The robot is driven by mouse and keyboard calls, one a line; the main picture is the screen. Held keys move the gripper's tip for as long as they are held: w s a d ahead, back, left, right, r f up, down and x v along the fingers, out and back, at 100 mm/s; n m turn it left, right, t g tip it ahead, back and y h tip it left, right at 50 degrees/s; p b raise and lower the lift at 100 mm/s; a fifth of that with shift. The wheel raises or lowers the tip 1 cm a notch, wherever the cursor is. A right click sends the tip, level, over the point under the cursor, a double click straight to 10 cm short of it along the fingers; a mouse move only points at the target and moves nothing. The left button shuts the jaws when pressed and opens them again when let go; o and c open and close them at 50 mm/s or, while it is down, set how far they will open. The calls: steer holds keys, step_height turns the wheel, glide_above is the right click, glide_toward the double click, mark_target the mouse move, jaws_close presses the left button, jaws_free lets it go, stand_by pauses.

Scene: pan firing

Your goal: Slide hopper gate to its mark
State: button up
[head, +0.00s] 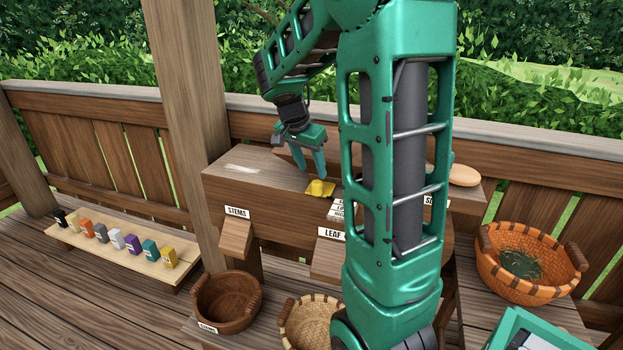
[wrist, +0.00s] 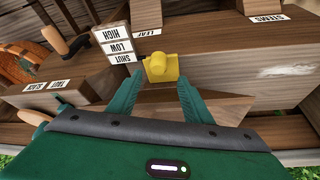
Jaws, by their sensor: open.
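The yellow hopper gate (head: 320,188) sits on top of the wooden hopper box (head: 245,178), with a raised knob. In the wrist view the yellow gate (wrist: 160,68) lies just beyond the fingertips, roughly between them. A label plate (wrist: 117,45) reading SHUT, LOW and HIGH stands beside it; the gate is nearest the SHUT end in the wrist view. My gripper (head: 305,165) is open and empty, with its fingers pointing down near the gate. In the wrist view my gripper (wrist: 157,88) shows both green fingers spread apart. My arm hides part of the box in the head view.
A dark basket (head: 228,300) and a pale basket (head: 303,325) stand below the chutes. An orange basket (head: 528,262) with leaves is at the right. Several coloured tins stand on a low board (head: 90,240) at the left. A railing runs behind.

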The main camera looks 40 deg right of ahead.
steer(key=shift+v, duration=1.55)
